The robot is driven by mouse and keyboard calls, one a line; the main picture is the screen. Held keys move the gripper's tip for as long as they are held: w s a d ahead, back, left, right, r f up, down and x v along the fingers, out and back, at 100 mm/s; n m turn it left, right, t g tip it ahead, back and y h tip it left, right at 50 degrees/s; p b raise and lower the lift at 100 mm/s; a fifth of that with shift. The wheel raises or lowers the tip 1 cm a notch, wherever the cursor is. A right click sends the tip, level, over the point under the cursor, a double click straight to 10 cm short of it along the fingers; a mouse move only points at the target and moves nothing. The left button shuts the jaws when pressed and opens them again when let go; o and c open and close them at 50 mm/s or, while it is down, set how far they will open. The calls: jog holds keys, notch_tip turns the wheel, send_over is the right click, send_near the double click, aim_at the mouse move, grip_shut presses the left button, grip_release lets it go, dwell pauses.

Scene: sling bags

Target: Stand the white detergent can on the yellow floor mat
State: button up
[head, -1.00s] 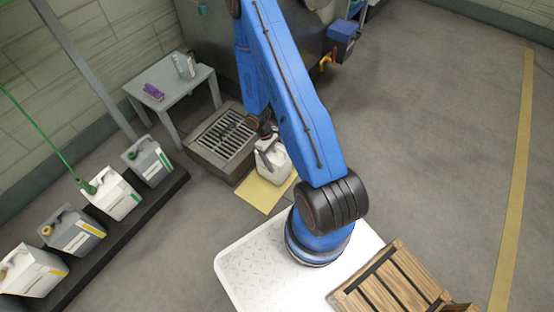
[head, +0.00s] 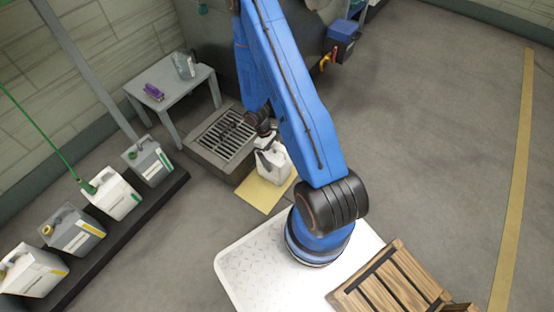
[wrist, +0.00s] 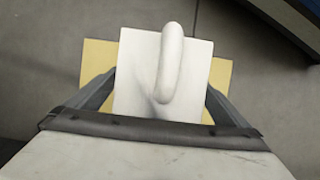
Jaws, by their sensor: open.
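A white detergent can (head: 273,167) stands upright on the yellow floor mat (head: 257,192), partly hidden by my blue arm in the head view. In the wrist view I look down on the can (wrist: 190,85) and its handle, with the mat (wrist: 97,68) showing on both sides of it. My gripper (wrist: 160,100) is open, with one finger on each side of the can. I cannot tell whether the fingers touch the can.
A floor grate (head: 225,138) on a raised block lies behind the mat. A grey table (head: 185,95) holds a purple item (head: 153,92) and a clear container (head: 184,66). Several cans stand on a black rack (head: 115,232) at left. The floor at right is free.

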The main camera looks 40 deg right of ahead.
jog(key=v, duration=1.1)
jog(key=s+a+r+m+t, duration=0.1)
jog(key=a+r+t, duration=0.1)
jog(key=r, duration=1.3)
jog(key=s+a+r+m+t, duration=0.1)
jog(key=s+a+r+t, duration=0.15)
jog(key=r, duration=1.35)
jog(key=s+a+r+m+t, duration=0.1)
jog(key=s+a+r+t, duration=0.1)
jog(key=s+r, duration=0.7)
jog(key=s+a+r+m+t+y, duration=0.1)
jog(key=s+a+r+t, duration=0.1)
jog(key=s+a+r, duration=0.3)
jog(key=shift+s+r+t+y, duration=0.35)
jog(key=shift+s+r, duration=1.65)
jog(key=shift+s, duration=1.05)
